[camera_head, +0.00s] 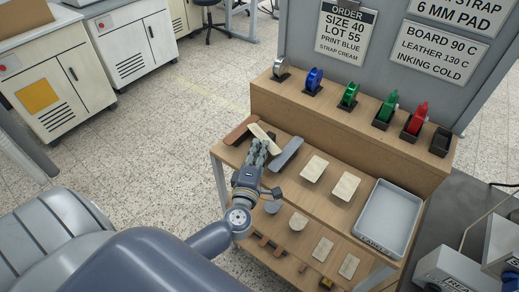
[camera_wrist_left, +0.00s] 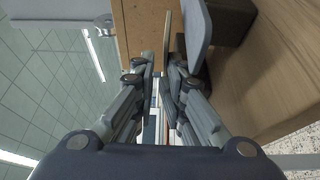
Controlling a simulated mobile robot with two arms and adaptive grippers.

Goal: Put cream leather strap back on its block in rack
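The cream strap (camera_head: 264,137) shows in the head view as a pale strip running diagonally just beyond the fingers of my left gripper (camera_head: 258,149). It lies between a brown strap (camera_head: 240,131) and a blue-grey strap (camera_head: 287,152) at the left end of the wooden rack (camera_head: 297,193). In the left wrist view the two fingers of my left gripper (camera_wrist_left: 161,66) are close together, with a thin tan edge (camera_wrist_left: 168,30) against the right finger. Whether they grip it is unclear. The cream strap's block is hidden or cannot be told apart. My right gripper is out of view.
The blue-grey strap (camera_wrist_left: 197,25) and a dark block (camera_wrist_left: 230,20) are close right of the fingers in the wrist view. Pale pads (camera_head: 314,168) and a grey tray (camera_head: 386,221) lie to the right. Coloured rolls (camera_head: 348,96) stand on the raised back shelf.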

